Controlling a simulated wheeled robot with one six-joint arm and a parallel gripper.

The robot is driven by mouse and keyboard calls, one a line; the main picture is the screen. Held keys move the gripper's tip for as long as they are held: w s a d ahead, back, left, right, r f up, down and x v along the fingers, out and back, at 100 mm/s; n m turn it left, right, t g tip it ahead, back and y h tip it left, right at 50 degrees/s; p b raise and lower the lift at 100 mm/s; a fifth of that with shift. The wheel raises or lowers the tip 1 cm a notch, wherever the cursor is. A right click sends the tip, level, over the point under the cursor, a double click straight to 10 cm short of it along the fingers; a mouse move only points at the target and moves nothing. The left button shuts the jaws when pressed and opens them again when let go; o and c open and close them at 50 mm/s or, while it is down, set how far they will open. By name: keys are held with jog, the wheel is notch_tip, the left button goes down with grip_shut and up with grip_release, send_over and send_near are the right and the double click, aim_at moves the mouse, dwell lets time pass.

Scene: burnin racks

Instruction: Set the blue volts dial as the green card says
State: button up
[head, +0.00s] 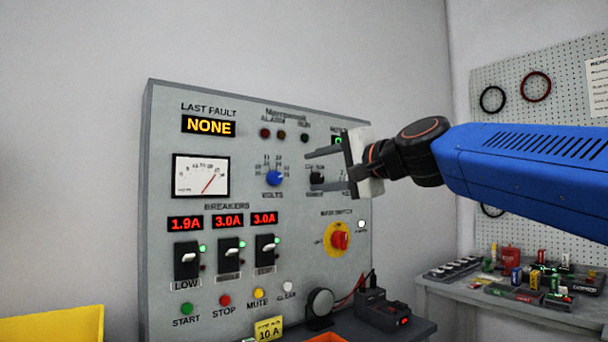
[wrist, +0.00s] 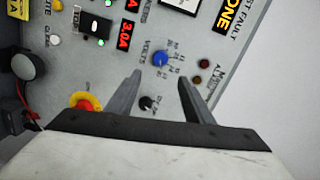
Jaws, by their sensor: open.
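The blue volts dial (head: 274,178) is on the grey panel (head: 250,150), above the VOLTS label, with small scale marks around it. It also shows in the wrist view (wrist: 160,59), just beyond the fingertips. Its exact setting is too small to read. My gripper (head: 309,171) is open and empty, to the right of the dial in the head view, its two fingers pointing toward the panel. In the wrist view, my gripper (wrist: 159,77) has the dial roughly centred between its fingers, apart from them. I cannot make out a green card in either view.
A black knob (head: 317,178) is right of the dial, partly behind my fingers. A red-yellow rotary switch (head: 340,240) and breakers (head: 228,252) are below. A yellow card (head: 268,328) reads 10 A. A cluttered bench (head: 540,300) stands at right.

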jog(key=shift+v, duration=1.5)
jog(key=shift+d+f, duration=0.1)
jog(key=s+d+f+n+g+h, duration=0.2)
jog(key=s+d+f, duration=0.5)
jog(key=f, duration=1.1)
jog(key=s+d+f+n+g+h, duration=0.3)
jog(key=s+d+f, duration=0.4)
jog(key=f, duration=1)
jog(key=s+d+f+n+g+h, duration=0.3)
jog(key=s+d+f+h, duration=0.2)
jog(key=s+f, duration=0.7)
notch_tip(320, 180, down, 7)
jog(key=shift+s+d+r+g+h, duration=0.2)
jog(key=shift+s+d+g+h, duration=0.15)
jog(key=shift+d, duration=0.9)
